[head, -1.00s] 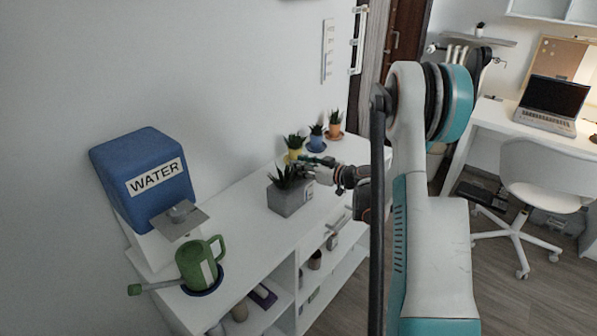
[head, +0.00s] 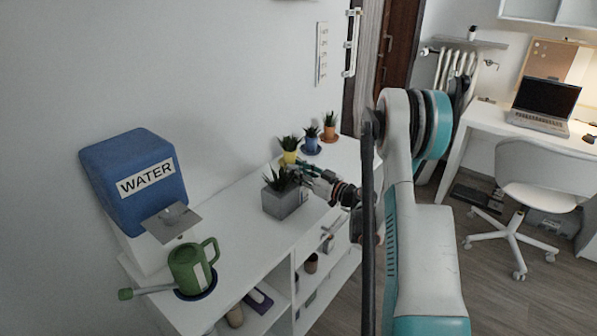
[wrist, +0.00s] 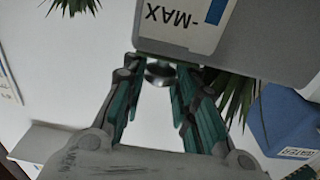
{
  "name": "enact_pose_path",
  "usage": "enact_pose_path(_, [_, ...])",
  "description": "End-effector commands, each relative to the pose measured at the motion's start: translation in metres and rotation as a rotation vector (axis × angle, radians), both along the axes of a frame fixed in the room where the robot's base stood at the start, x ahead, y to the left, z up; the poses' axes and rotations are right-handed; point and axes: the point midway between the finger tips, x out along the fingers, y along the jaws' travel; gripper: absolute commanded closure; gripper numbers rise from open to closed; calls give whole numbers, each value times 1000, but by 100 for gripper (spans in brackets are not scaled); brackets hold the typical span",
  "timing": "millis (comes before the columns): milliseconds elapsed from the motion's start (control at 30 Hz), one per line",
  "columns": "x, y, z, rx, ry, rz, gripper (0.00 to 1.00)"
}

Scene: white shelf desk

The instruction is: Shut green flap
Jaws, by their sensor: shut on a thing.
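A grey planter (head: 281,205) with a spiky plant stands on the white shelf unit. In the wrist view its grey face (wrist: 275,40) fills the top, with an upside-down label reading "MAX". My gripper (head: 303,170) is at the planter's upper right edge. In the wrist view my gripper's teal fingers (wrist: 158,80) close in on a round silver knob (wrist: 160,73) beside the planter's edge; what the knob belongs to is unclear. A thin dark green strip shows at that edge, partly behind the fingers. I cannot tell whether it is a green flap.
A blue water dispenser (head: 135,180) and a green watering can (head: 192,268) stand at the near left. Several small potted plants, including a yellow pot (head: 289,157), stand behind the planter by the wall. The white shelf top (head: 243,222) between can and planter is clear.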

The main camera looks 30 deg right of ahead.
Motion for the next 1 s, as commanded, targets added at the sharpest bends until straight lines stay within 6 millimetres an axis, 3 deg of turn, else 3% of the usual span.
enact_pose_path(33, [0, 0, 0, 0, 1, 0, 71])
enact_pose_path(100, [0, 0, 0, 0, 1, 0, 55])
enact_pose_path(133, [0, 0, 0, 0, 1, 0, 53])
enact_pose_path(567, [-7, -3, -1, 0, 1, -1, 53])
enact_pose_path(1000, [-84, -31, -5, 1, 1, -3, 53])
